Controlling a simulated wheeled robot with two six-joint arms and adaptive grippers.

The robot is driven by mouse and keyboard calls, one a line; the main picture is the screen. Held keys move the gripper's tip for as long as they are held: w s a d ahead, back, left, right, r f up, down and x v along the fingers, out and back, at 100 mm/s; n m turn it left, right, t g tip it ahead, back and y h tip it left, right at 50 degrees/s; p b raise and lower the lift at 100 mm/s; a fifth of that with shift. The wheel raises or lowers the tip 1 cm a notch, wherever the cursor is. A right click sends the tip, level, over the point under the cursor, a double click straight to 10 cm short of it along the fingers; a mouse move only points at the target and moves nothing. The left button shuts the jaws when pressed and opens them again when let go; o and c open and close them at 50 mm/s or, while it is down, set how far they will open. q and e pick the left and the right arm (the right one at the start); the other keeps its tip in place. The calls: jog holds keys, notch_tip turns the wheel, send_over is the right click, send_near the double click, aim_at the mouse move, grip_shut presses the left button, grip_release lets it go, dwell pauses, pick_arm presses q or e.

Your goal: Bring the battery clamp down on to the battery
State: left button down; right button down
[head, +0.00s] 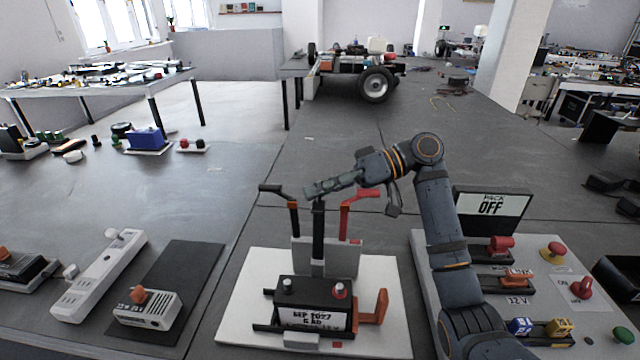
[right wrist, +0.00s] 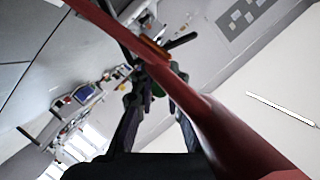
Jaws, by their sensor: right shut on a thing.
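The black battery (head: 312,308), labelled SEP 2027, sits on a white board (head: 250,285) in the head view, with a red-capped terminal (head: 339,290). The battery clamp seems to be the black upright bar (head: 318,240) behind it, standing raised. My right gripper (head: 314,188) comes from the right and is shut at the top of this bar; the fingers hide the exact contact. A black lead (head: 293,215) stands left of the bar and a red lead (head: 345,218) right. The red lead crosses close in the right wrist view (right wrist: 215,120). My left gripper is not in view.
An orange lever (head: 375,305) stands at the battery's right. A panel (head: 480,300) with switches and a display reading OFF (head: 491,206) is to the right. A power strip (head: 98,275) and a charger (head: 147,311) on a dark mat lie left. The table behind is mostly clear.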

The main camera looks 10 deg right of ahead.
jog(key=c, duration=1.3)
grip_release()
jog(key=shift+c, duration=0.2)
jog(key=shift+d, duration=0.1)
jog(key=v, duration=1.2)
